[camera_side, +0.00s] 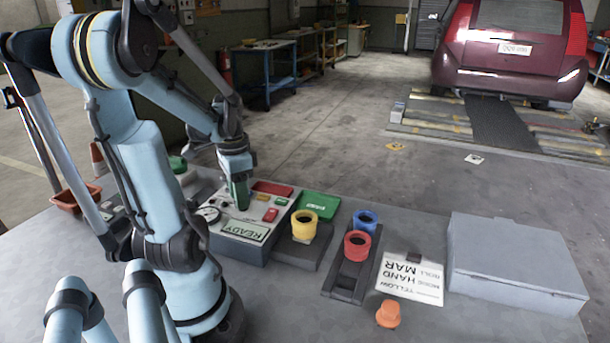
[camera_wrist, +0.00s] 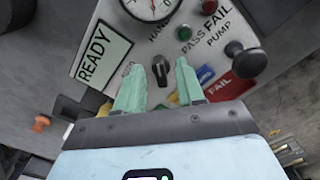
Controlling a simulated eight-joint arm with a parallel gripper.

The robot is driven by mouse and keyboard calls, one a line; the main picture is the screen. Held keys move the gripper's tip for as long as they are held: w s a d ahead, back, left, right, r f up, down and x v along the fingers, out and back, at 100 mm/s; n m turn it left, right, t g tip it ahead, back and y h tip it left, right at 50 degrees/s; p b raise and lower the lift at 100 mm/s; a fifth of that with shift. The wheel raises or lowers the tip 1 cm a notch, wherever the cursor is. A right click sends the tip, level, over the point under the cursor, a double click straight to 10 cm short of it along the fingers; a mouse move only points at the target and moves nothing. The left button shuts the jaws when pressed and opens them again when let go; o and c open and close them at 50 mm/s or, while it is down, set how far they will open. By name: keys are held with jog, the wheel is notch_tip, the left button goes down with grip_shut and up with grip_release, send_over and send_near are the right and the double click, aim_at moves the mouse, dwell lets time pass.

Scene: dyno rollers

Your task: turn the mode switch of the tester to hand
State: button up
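The tester (camera_side: 228,246) is a grey box with a pale sloped panel, a READY display (camera_side: 245,230) and a round gauge (camera_side: 208,214). In the wrist view, a small black knob (camera_wrist: 162,68), apparently the mode switch, sits on the panel below the gauge, with a partly readable HAND label (camera_wrist: 157,33) above it. My gripper (camera_wrist: 159,63) has its two green fingers apart, one on each side of the knob in the picture. I cannot tell whether they touch it or which way it points. In the side view, my gripper (camera_side: 240,205) is low over the panel and hides the knob.
A larger black knob (camera_wrist: 246,60) and a green button (camera_wrist: 183,33) are on the panel. Yellow (camera_side: 305,230), blue (camera_side: 366,220) and red rings (camera_side: 357,246) stand to the right. A printed card (camera_side: 408,282), an orange plug (camera_side: 388,314) and a grey case (camera_side: 515,262) lie farther right.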

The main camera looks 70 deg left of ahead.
notch_tip(320, 180, up, 12)
dwell(0.6)
jog(key=shift+f, duration=0.1)
jog(key=w+d+f+t, duration=0.3)
jog(key=w+d, duration=0.4)
jog(key=d, duration=0.4)
jog(key=w+d+f+t, duration=0.3)
jog(key=w+d, duration=0.5)
jog(key=d, duration=0.4)
jog(key=shift+d+m+t, duration=0.25)
jog(key=shift+m+t, duration=0.15)
jog(key=shift+t, duration=0.2)
